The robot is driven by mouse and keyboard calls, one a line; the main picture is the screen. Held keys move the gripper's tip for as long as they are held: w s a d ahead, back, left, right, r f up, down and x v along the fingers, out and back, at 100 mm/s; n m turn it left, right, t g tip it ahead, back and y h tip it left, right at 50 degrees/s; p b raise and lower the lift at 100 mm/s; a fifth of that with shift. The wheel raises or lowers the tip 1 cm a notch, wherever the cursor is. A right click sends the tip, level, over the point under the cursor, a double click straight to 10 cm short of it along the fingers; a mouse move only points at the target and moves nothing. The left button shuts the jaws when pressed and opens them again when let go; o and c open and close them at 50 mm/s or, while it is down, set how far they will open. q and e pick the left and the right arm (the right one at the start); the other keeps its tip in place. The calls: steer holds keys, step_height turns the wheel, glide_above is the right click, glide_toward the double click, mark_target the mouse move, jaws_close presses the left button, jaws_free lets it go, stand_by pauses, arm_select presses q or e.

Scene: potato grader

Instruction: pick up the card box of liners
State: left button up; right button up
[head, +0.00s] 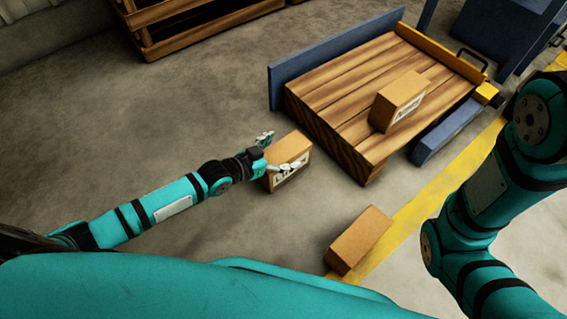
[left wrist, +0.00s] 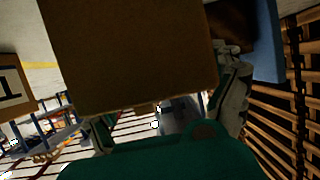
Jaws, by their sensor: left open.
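Three brown card boxes show in the head view, and I cannot read which one holds liners. One box (head: 293,150) with a white label stands on the floor at my left gripper (head: 275,153). A large plain box face (left wrist: 130,50) fills the upper left wrist view, near the open fingers (left wrist: 170,110). A second labelled box (head: 402,98) sits on a wooden platform. A third box (head: 360,238), no label visible, lies near the yellow line. My right gripper is out of frame.
The slatted wooden platform (head: 340,95) has a blue side board (head: 325,62) and a yellow end beam (head: 440,52). A wooden crate (head: 200,20) stands at the back. A yellow floor line (head: 430,195) runs on the right.

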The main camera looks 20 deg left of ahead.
arm_select(q)
steer(key=shift+c, duration=0.2)
steer(key=c, duration=1.6)
steer(key=shift+c, duration=0.5)
